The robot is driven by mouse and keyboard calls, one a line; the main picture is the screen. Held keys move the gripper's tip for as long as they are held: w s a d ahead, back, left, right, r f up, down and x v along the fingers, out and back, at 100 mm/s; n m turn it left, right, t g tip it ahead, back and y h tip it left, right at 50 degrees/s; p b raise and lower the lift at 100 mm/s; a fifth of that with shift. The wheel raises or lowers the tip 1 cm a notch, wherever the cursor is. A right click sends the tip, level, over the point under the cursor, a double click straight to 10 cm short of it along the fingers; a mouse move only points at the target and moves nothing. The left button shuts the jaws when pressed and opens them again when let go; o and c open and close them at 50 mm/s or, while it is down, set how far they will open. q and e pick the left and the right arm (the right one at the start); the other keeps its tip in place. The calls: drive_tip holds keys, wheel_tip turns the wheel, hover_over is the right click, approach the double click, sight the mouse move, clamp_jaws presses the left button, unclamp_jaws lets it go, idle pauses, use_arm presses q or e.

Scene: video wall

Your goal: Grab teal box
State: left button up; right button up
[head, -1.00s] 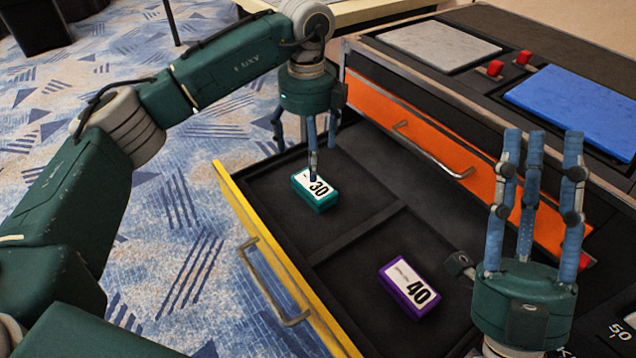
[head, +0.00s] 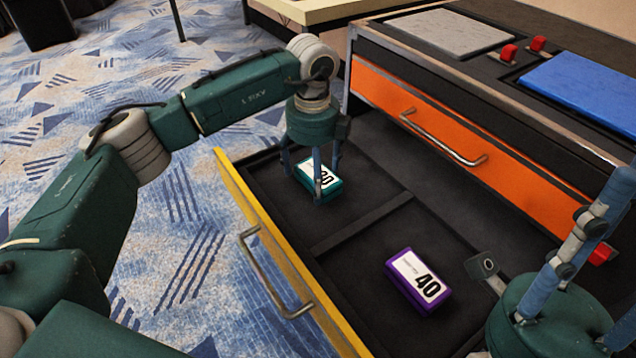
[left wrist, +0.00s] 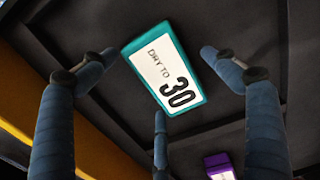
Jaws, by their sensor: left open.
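The teal box (head: 326,184) has a white top label with "30" and lies in the far compartment of the open yellow-fronted drawer (head: 356,230). My left gripper (head: 313,178) points down over it with its fingers spread around it, and they partly hide it. In the left wrist view the teal box (left wrist: 163,68) lies between the open fingers (left wrist: 160,76), with gaps visible beside it. My right gripper (head: 585,262) points up at the lower right, its fingers apart and empty, partly cut off by the picture edge.
A purple box (head: 418,281) marked "40" lies in the nearer compartment, past a low divider (head: 362,221). The drawer's yellow front (head: 250,205) has a metal handle. A closed orange drawer (head: 440,125) and the cabinet top with a blue panel (head: 580,100) stand behind.

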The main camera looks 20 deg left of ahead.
use_arm(q)
drive_tip(key=shift+f, duration=0.1)
drive_tip(key=c, duration=1.2)
drive_tip(key=shift+c, duration=0.9)
